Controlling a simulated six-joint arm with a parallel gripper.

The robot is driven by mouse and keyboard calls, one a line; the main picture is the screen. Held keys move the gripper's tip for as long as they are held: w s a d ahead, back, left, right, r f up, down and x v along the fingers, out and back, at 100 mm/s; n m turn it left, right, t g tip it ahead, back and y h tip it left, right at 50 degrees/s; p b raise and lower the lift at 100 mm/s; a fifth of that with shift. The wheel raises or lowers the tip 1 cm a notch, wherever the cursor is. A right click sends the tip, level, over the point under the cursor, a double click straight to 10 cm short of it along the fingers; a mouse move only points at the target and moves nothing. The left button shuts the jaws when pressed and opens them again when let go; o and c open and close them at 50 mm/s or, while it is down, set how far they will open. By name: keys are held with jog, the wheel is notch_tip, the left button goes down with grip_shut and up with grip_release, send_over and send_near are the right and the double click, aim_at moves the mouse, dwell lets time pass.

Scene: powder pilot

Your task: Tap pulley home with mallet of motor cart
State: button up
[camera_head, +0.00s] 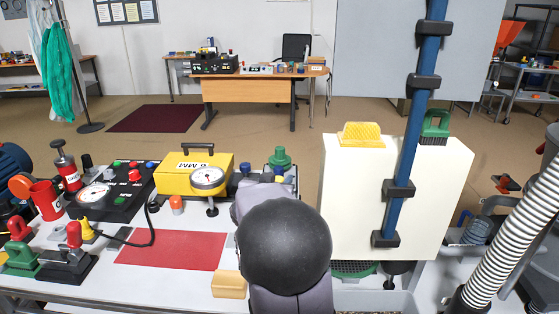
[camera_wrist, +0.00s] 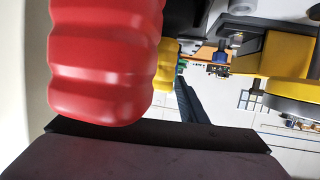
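My gripper (camera_wrist: 160,145) shows as a dark edge along the bottom of the wrist view. Its fingertips are not clear there, and my own arm hides it in the head view. A large red ribbed grip (camera_wrist: 105,60) fills the upper left of the wrist view, very close to my gripper; I cannot tell if it is held or is the mallet's handle. A small yellow part (camera_wrist: 166,66) shows behind it. A blue rounded body (camera_head: 12,160), perhaps the motor, is cut off at the head view's left edge. I cannot make out the pulley.
A yellow box (camera_head: 190,173) with a gauge stands left of my arm; it also shows in the wrist view (camera_wrist: 285,55). A black panel (camera_head: 118,203), a red mat (camera_head: 172,250) and a toggle clamp (camera_head: 68,262) lie left. A cream box (camera_head: 345,200) stands right.

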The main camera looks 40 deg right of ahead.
grip_shut()
jog(key=shift+r, duration=0.15)
jog(key=shift+r, duration=0.1)
jog(key=shift+r+p, duration=2.35)
jog(key=shift+p, duration=0.5)
